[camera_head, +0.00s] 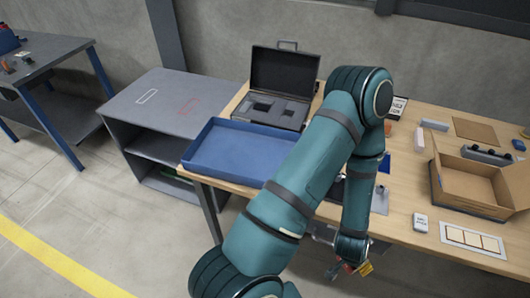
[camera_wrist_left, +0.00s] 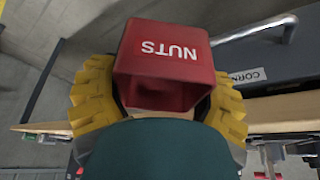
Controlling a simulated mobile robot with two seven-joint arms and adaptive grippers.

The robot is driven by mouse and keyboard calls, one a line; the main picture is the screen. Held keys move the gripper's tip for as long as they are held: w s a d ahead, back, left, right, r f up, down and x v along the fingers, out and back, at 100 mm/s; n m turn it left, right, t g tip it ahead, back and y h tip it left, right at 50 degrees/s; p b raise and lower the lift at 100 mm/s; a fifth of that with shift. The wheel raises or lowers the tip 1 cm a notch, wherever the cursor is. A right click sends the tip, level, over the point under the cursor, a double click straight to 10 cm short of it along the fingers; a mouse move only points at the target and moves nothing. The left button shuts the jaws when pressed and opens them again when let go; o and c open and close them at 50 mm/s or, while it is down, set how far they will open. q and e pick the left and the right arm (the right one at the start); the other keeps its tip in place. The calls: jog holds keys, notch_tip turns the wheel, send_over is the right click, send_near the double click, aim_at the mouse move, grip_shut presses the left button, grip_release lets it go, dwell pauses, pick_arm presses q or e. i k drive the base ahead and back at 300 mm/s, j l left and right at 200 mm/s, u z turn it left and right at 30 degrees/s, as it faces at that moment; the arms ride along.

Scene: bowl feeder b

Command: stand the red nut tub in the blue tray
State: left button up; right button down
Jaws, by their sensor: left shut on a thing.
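The red nut tub (camera_wrist_left: 172,62), with white NUTS lettering upside down in the left wrist view, sits between the yellow pads of my left gripper (camera_wrist_left: 160,100). The gripper is shut on it. In the head view my left gripper (camera_head: 352,268) hangs just off the front edge of the bench, and only a small red part of the tub (camera_head: 346,269) shows. The blue tray (camera_head: 238,178) lies at the left end of the bench, left of and farther back than the gripper. Its visible floor is empty; my arm covers its right side. My right gripper is out of view.
An open black case (camera_head: 284,72) stands behind the tray. A grey cabinet (camera_head: 172,105) adjoins the bench on the left.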

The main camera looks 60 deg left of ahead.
aim_at(253, 157)
jog(key=k+j, duration=0.2)
jog(key=j, duration=0.15)
jog(key=k+j+u, duration=0.1)
jog(key=j, duration=0.25)
jog(key=k+j, duration=0.25)
jog(key=j, duration=0.15)
jog(key=k+j, duration=0.2)
jog(key=j, duration=0.15)
jog(key=u, duration=0.05)
